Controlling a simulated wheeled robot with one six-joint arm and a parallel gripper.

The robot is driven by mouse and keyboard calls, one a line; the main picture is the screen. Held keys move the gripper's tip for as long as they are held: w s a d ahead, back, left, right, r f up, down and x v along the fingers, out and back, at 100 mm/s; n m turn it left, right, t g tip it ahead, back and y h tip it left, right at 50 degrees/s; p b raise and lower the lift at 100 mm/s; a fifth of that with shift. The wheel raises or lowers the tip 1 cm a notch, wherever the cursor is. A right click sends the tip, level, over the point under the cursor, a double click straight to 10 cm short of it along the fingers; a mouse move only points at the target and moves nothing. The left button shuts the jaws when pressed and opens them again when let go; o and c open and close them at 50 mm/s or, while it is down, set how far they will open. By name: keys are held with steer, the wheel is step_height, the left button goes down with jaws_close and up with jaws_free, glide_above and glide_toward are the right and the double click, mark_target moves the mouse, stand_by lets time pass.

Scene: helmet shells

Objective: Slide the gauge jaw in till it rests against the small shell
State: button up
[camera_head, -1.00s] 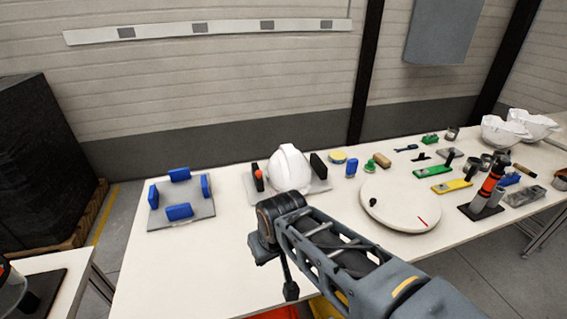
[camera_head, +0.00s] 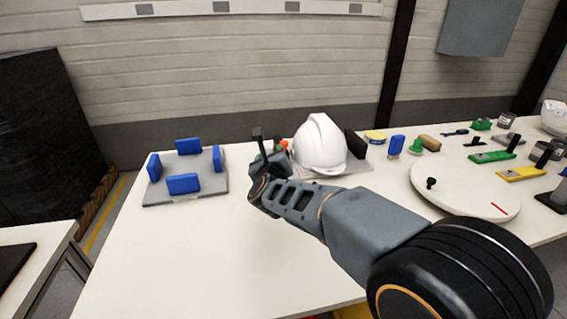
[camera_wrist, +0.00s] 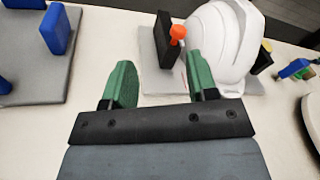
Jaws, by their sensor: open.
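The small white shell (camera_head: 320,146) sits on a grey gauge plate (camera_head: 350,170), between a black jaw on its left and a black block (camera_head: 355,143) on its right. In the wrist view the black gauge jaw (camera_wrist: 163,42) carries an orange knob (camera_wrist: 178,33) on its shell-facing side. A gap shows between this jaw and the white shell (camera_wrist: 222,40). My gripper (camera_wrist: 158,75) has two green fingers spread wide and nothing between them. It is on the near side of the jaw, apart from it. In the head view my arm partly hides the jaw.
A grey plate with several blue blocks (camera_head: 184,183) lies left of the gauge. A white turntable (camera_head: 462,188) stands to the right, with small tools and green and yellow pieces beyond it. The table's front middle is clear.

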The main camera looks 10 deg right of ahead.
mark_target(283, 144)
steer(key=w+d+f+m+h, duration=0.1)
steer(key=w+d+m, duration=0.1)
steer(key=w, duration=0.2)
steer(key=w+d+f+m+h+b, duration=0.1)
steer(key=w+d+m, duration=0.1)
steer(key=w, duration=0.3)
steer(key=w+d+f+m+h+b, duration=0.1)
steer(key=w+d+m, duration=0.1)
steer(key=w+m, duration=0.1)
steer(key=shift+w+d+f+h, duration=0.1)
steer(key=shift+w+d+h, duration=0.1)
steer(key=shift+w, duration=0.2)
steer(key=shift+w+d+h, duration=0.1)
steer(key=shift+w+h, duration=0.1)
steer(key=shift+w, duration=0.2)
steer(key=shift+c, duration=0.3)
steer(key=shift+m, duration=0.3)
jaws_close()
